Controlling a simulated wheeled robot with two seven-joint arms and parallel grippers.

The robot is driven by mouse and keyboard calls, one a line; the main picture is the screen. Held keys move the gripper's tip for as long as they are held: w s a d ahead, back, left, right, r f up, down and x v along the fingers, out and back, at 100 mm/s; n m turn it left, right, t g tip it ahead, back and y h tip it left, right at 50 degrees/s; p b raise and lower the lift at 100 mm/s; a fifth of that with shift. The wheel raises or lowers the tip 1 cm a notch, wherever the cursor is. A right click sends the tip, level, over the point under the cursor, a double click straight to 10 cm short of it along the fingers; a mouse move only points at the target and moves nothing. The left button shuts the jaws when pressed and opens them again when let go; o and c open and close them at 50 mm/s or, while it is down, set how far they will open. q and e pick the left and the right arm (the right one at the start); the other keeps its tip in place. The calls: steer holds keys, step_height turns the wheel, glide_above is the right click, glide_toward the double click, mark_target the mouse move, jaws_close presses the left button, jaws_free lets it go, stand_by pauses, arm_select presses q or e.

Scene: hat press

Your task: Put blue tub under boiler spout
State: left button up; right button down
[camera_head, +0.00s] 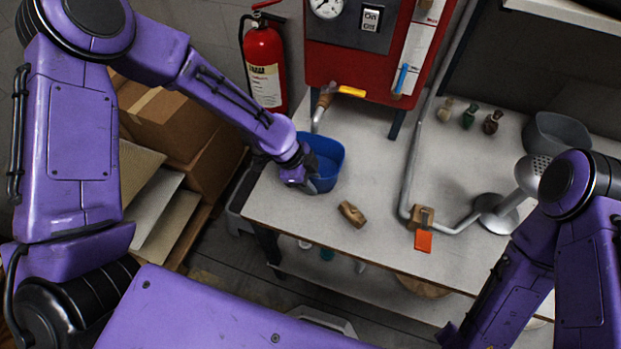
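The blue tub (328,158) stands upright near the left end of the grey table, at its back left. The boiler is a red box (352,62) on legs, and its spout (318,117) points down from the yellow-handled tap (349,91). The spout's lower end shows just above the tub's back left rim. My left gripper (309,176) is at the tub's left side, against its wall. Its fingers are mostly hidden by the wrist, so I cannot see whether they pinch the rim. My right arm is at the lower right, and its gripper is out of view.
A grey pipe (411,170) runs to a perforated steamer head (530,172). Small bottles (469,118) and a grey bowl (556,135) stand behind. A fire extinguisher (265,62) hangs left of the boiler.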

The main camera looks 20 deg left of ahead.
arm_select(q)
steer(key=v, duration=1.2)
steer(key=shift+r+b, duration=0.2)
steer(key=shift+b, duration=0.15)
